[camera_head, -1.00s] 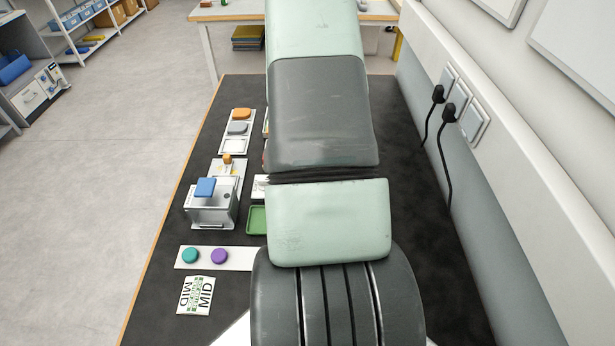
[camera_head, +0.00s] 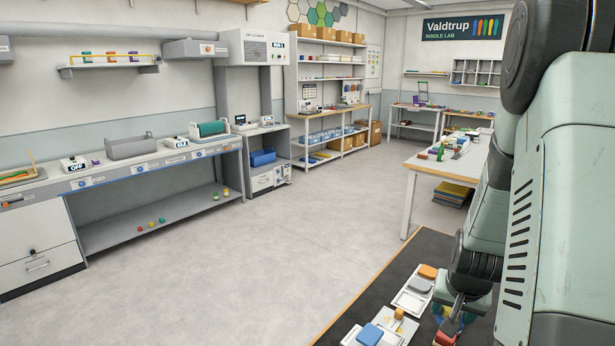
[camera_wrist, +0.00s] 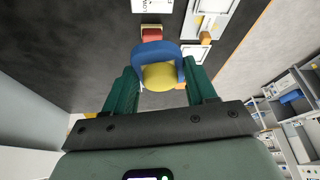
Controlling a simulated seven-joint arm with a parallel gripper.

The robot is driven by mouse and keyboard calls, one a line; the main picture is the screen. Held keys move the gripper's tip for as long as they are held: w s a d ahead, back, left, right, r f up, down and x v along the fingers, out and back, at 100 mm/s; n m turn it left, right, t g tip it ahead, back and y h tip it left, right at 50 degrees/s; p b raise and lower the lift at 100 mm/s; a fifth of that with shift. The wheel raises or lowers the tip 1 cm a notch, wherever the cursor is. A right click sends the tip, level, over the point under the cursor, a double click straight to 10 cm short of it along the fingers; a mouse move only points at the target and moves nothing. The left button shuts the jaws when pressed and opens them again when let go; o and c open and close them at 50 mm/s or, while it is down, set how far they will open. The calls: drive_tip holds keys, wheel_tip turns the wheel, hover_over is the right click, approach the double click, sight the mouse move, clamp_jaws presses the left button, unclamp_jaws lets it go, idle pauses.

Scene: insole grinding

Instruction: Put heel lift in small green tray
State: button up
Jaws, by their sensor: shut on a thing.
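In the wrist view my gripper (camera_wrist: 158,80) has its green fingers closed on either side of a rounded piece, blue around a yellow middle, which I take for the heel lift (camera_wrist: 160,76). It is held above the dark bench top (camera_wrist: 100,50). In the head view my gripper (camera_head: 459,308) is small at the lower right, partly hidden by my arm, and I cannot make out the held piece clearly. The small green tray is not in either current view.
A red block (camera_wrist: 151,33) lies just beyond the held piece. A white holder (camera_head: 412,300) with an orange block (camera_head: 428,271) and a grey block (camera_head: 420,285) stands left of my gripper. A blue block (camera_head: 370,335) is nearer. Open floor (camera_head: 280,240) lies left of the bench.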

drive_tip(key=w+a+r+n+y, duration=0.1)
drive_tip(key=a+r+n, duration=0.2)
drive_tip(key=a+r, duration=0.65)
drive_tip(key=w+a+r+n+y, duration=0.1)
drive_tip(key=a+r+n, duration=0.2)
drive_tip(key=a+r, duration=0.65)
drive_tip(key=shift+s+d+f+m+g+h, duration=0.1)
drive_tip(key=shift+s+d+f+m+h, duration=1.05)
drive_tip(key=shift+f, duration=4.7)
drive_tip(key=shift+s+d+f+m+g+y, duration=0.1)
drive_tip(key=shift+s+d+f+m, duration=2.1)
drive_tip(key=shift+f, duration=3.65)
drive_tip(key=shift+s+d+f+m+g+h, duration=0.1)
drive_tip(key=shift+s+d+f+m+h, duration=1.05)
drive_tip(key=shift+f, duration=4.7)
drive_tip(key=shift+s+d+f+y, duration=0.1)
drive_tip(key=shift+d+f+y, duration=0.2)
drive_tip(key=shift+d, duration=0.2)
drive_tip(key=shift+s+d+f+y, duration=0.1)
drive_tip(key=shift+d+f+y, duration=0.2)
drive_tip(key=shift+d, duration=0.15)
drive_tip(key=o, duration=1.1)
drive_tip(key=shift+o, duration=0.4)
wheel_tip(320, 180, up, 10)
